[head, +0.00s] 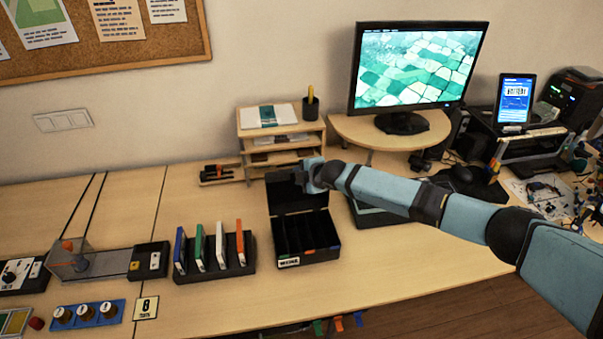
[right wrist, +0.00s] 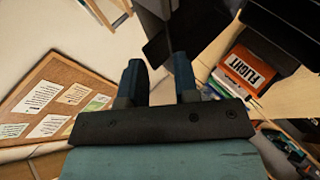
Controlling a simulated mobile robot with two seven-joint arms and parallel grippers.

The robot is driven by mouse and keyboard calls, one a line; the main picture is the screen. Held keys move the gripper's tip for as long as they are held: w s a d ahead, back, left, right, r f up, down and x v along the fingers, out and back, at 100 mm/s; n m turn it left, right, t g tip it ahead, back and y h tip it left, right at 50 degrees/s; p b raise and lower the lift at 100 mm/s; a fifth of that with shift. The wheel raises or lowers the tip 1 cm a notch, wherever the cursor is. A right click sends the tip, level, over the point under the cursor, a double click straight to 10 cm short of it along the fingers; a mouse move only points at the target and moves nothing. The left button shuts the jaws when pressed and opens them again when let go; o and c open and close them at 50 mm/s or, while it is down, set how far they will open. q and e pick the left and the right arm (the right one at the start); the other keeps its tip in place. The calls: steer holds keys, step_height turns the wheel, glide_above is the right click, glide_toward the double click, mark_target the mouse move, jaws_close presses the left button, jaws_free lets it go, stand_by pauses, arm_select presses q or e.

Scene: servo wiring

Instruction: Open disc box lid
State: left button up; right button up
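The black disc box (head: 305,258) stands on the desk with its compartments showing and a white label on its front. Its black lid (head: 286,195) is raised at the back, standing roughly upright. My right gripper (head: 303,180) is at the upper right part of the lid; I cannot tell whether it touches it. In the right wrist view its two fingers (right wrist: 158,82) are apart, with nothing visibly held between them. My left gripper is in neither view.
A black rack (head: 215,262) with several coloured cases stands left of the box. A wooden shelf unit (head: 282,133) is behind the lid. A monitor (head: 418,65) stands behind my right arm. The desk in front of the box is clear.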

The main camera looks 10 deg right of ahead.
steer(key=shift+w, duration=0.15)
steer(key=b+v, duration=0.1)
steer(key=v, duration=1.2)
steer(key=shift+s+d+r, duration=0.2)
steer(key=shift+d+r, duration=0.05)
steer(key=shift+r, duration=0.05)
steer(key=shift+o, duration=0.2)
